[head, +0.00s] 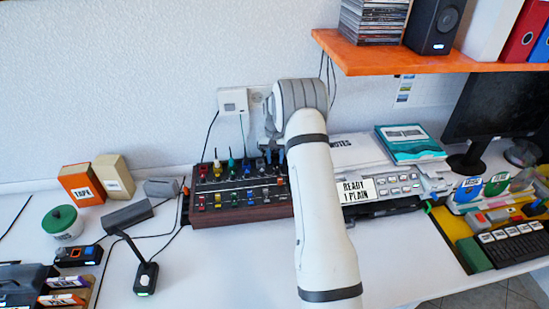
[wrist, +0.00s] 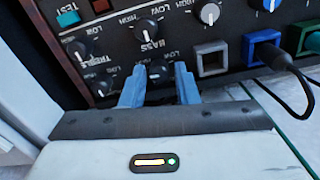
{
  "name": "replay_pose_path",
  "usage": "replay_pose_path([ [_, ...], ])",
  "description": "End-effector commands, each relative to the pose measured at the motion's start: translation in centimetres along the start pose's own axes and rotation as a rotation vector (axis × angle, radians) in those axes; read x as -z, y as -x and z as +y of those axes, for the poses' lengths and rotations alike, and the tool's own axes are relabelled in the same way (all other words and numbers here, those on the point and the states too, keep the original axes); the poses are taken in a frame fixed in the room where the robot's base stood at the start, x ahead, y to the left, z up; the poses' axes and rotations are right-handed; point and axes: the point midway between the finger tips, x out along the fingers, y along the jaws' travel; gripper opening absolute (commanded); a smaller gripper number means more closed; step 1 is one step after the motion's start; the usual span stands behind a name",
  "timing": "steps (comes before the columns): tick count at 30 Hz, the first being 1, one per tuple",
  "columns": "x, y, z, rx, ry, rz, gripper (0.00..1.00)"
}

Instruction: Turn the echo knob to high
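The dark mixer panel with a wooden edge (head: 245,213) stands on the white desk, its right end behind my arm. In the wrist view the panel is upside down, with black knobs labelled TREBLE (wrist: 84,50) and BASS (wrist: 146,28) and LOW/HIGH marks. My gripper (wrist: 160,70) has two blue fingers pointing at the panel, spread apart. A small dark knob with a light mark (wrist: 157,73) shows between the fingertips; its name is hidden, so I cannot tell whether it is the echo knob. Contact with the fingers is unclear. The head view mostly hides the gripper.
Colored square sockets, one blue (wrist: 262,48) with a black cable plugged in, lie right of the fingers in the wrist view. A grey keypad device (head: 395,186) stands right of my arm. An orange shelf (head: 430,62) overhangs at right.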

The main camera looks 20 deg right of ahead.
Motion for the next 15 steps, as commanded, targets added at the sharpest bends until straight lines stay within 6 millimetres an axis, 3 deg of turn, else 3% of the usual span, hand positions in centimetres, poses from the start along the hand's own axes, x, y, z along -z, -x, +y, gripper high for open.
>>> replay_pose_path([
  [8, 0.1, 0.5, 0.0, 0.000, -0.001, 0.001, 0.28],
  [15, 0.1, 4.3, 0.0, 0.000, -0.001, 0.005, 0.28],
])
